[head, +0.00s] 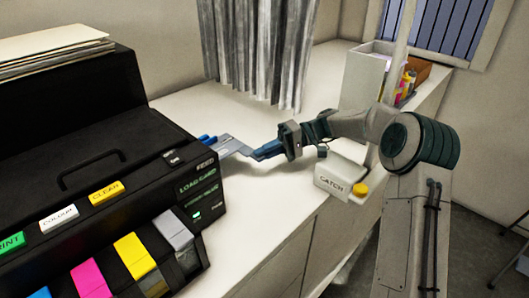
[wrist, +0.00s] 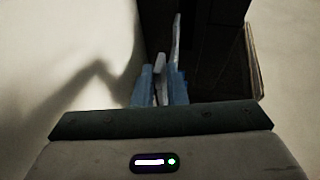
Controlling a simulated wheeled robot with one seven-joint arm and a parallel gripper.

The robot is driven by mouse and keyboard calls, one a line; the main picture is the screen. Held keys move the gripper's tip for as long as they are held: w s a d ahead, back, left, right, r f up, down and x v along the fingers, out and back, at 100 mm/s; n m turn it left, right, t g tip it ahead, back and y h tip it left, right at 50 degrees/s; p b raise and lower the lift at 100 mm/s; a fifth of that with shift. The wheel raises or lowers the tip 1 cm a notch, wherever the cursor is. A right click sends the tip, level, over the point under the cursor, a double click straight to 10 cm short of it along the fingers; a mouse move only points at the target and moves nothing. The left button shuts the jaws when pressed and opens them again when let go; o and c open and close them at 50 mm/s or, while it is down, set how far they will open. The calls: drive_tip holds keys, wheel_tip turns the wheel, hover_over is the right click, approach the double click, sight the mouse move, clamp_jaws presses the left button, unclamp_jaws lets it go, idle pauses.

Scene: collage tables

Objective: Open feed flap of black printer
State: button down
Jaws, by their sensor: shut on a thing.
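The black printer (head: 75,130) fills the left of the head view; its dark side also shows in the wrist view (wrist: 220,40). A grey, plate-like piece (head: 233,146) sticks out at the printer's right end and looks like the feed flap. A small blue part (head: 207,139) shows beside it. My gripper (head: 256,154) reaches in from the right with blue fingers. In the wrist view the fingers (wrist: 160,88) are shut on a pale, thin piece (wrist: 160,65), seemingly the flap. How far the flap is turned, and its hinge, cannot be told.
A white box marked CATCH with a yellow cap (head: 342,183) stands just below my arm. A holder with coloured items (head: 370,72) stands farther back. A grey curtain (head: 258,50) hangs behind. The white counter (head: 190,105) is clear behind the printer.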

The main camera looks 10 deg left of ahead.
drive_tip(key=shift+f, duration=0.6)
drive_tip(key=c, duration=1.6)
unclamp_jaws()
drive_tip(key=shift+o, duration=0.2)
drive_tip(key=shift+a+r, duration=0.1)
drive_tip(key=shift+r, duration=0.2)
